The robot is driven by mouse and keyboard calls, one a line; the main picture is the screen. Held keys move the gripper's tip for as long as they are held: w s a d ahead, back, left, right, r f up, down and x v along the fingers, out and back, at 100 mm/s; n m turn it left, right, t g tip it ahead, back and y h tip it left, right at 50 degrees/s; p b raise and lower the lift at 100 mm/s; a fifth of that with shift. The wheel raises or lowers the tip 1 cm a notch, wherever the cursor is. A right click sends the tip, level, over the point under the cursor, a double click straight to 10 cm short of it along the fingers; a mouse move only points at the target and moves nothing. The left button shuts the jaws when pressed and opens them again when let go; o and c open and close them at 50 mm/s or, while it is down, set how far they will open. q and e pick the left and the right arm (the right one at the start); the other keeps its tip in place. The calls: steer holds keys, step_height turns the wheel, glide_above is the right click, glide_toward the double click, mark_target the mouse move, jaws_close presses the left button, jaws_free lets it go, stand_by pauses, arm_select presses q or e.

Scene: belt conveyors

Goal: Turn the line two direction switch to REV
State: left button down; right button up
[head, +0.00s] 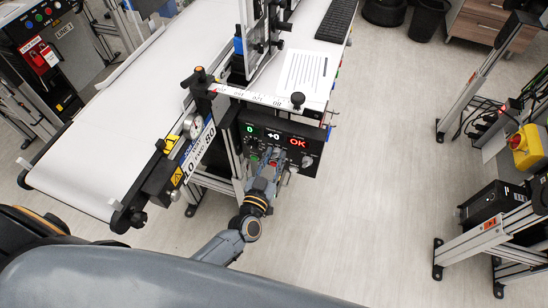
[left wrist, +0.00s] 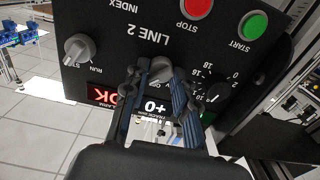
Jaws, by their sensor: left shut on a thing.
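The line 2 control panel (head: 306,146) is a black box under the conveyor's side. In the left wrist view the panel (left wrist: 120,50) appears upside down, with "LINE 2" on it. A grey rotary switch (left wrist: 157,76) sits in the middle, with "OFF" legible beside it; its other labels are hidden by my fingers. My left gripper (left wrist: 158,84) is shut on this switch, a finger on each side. In the head view my left gripper (head: 268,166) reaches the panel's lower front and covers the switch. My right gripper is not in view.
A run/step knob (left wrist: 78,48), red stop button (left wrist: 196,8), green start button (left wrist: 253,24) and numbered dial (left wrist: 213,92) surround the switch. The white conveyor belt (head: 120,120) lies left. Open floor (head: 380,200) lies right of the panel.

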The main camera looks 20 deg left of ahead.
arm_select(q)
steer(key=shift+n, duration=0.3)
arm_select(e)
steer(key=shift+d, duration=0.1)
arm_select(q)
steer(key=n, duration=0.2)
steer(key=shift+n, duration=0.4)
steer(key=n+b, duration=0.1)
steer(key=n, duration=0.4)
steer(key=shift+a+f+b, duration=0.1)
steer(key=shift+b, duration=0.2)
steer(key=n+b, duration=0.1)
steer(key=n, duration=0.4)
steer(key=shift+f, duration=0.1)
steer(key=shift+n+b, duration=0.95)
steer(key=shift+n, duration=1.25)
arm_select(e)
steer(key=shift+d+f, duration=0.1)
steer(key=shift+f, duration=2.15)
arm_select(q)
steer(key=c, duration=1.1)
jaws_free()
steer(key=shift+a, duration=0.1)
steer(key=shift+c, duration=0.2)
steer(key=shift+o, duration=0.3)
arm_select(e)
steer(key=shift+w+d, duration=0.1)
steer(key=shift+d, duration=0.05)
